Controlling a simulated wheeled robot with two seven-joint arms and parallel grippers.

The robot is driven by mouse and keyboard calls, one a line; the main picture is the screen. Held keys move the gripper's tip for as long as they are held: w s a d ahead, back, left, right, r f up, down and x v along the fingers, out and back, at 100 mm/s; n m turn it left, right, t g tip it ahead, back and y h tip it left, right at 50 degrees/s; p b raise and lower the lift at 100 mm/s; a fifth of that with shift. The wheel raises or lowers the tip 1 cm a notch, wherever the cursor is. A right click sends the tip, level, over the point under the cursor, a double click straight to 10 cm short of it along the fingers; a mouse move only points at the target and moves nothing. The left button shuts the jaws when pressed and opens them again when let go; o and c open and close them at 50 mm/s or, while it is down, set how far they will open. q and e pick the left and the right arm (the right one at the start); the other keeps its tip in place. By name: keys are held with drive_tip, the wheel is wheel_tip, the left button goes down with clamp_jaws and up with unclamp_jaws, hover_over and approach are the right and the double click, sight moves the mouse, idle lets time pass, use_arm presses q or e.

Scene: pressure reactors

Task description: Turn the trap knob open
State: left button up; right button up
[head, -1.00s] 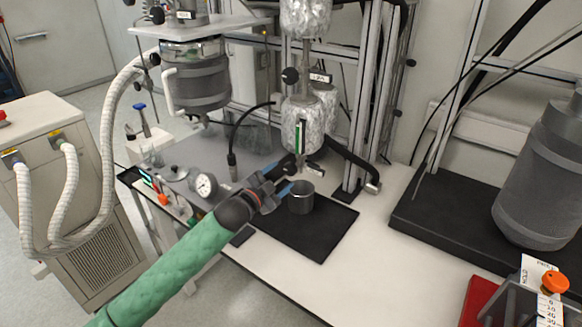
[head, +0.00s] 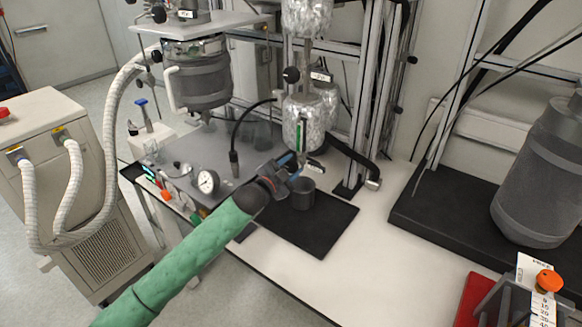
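A black round knob (head: 291,75) sits beside a small white label (head: 321,76) on the column between the two foil-wrapped vessels; the label's text is too small to read surely. A small valve handle (head: 315,166) shows below the lower foil-wrapped vessel (head: 303,122). I cannot tell surely which of the two is the trap knob. My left gripper (head: 293,168) is at the valve handle's lower left, its fingers apart with nothing visible between them. Whether it touches the handle is unclear. My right gripper is out of view.
A dark metal cup (head: 302,194) stands on a black mat (head: 325,232) just under the gripper. A pressure gauge (head: 208,182) and a grey reactor (head: 200,80) are at left. A hose and metal posts stand close behind.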

use_arm(q)
drive_tip(key=shift+c, duration=1.2)
